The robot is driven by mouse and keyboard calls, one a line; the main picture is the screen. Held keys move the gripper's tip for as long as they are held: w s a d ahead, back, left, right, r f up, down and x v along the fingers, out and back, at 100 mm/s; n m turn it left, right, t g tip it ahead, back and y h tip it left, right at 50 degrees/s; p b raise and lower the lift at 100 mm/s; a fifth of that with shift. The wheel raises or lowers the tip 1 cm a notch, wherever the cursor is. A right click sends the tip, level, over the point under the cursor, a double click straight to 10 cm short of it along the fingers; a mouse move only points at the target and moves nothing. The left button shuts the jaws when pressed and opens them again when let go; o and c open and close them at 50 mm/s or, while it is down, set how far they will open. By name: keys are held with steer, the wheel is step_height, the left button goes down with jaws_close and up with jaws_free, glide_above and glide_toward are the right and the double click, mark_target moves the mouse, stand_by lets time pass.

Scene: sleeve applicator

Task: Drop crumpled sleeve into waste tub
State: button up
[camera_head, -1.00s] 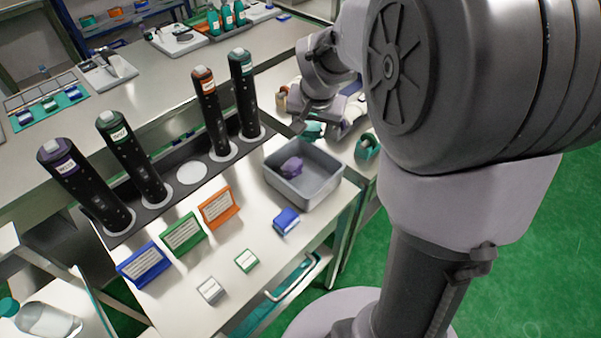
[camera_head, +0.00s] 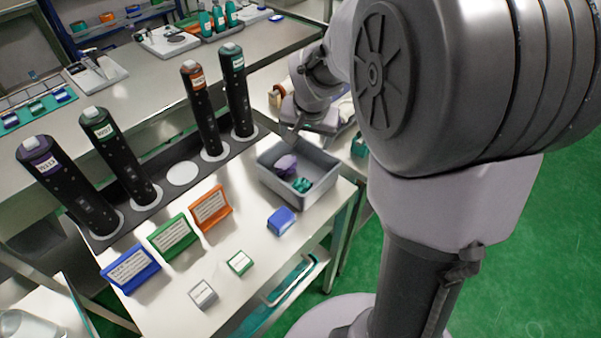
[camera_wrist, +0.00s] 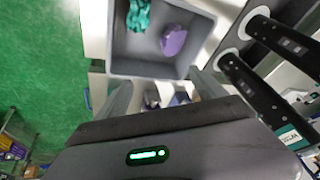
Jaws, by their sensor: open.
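The grey waste tub (camera_head: 265,180) stands at the back right corner of the white table. A crumpled teal sleeve (camera_head: 302,185) lies on its floor toward the right. A crumpled purple piece (camera_head: 285,164) lies beside it. In the wrist view the tub (camera_wrist: 150,68) fills the top middle, with the teal sleeve (camera_wrist: 138,15) at left and the purple piece (camera_wrist: 174,41) at right. My gripper (camera_wrist: 160,88) is open and empty, its fingers spread near the tub's edge. In the head view my gripper (camera_head: 290,135) hangs by the tub's far side.
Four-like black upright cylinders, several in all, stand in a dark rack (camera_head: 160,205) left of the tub. Blue, green and orange label stands (camera_head: 170,232) and small boxes (camera_head: 281,221) are on the table. Another bench (camera_head: 130,100) is behind. Green floor (camera_head: 330,300) is clear at right.

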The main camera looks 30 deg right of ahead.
steer(key=p+v, duration=0.6)
steer(key=v, duration=1.1)
steer(key=shift+s+r, duration=0.1)
steer(key=shift+s, duration=0.1)
steer(key=s+a+f+n+t+y+b, duration=0.1)
steer(key=s+a+f+n+y, duration=0.1)
steer(key=s+a, duration=1.3)
steer(key=shift+s+f+n+y, duration=0.25)
steer(key=shift+f+n+y, duration=0.15)
steer(key=shift+n+y, duration=0.5)
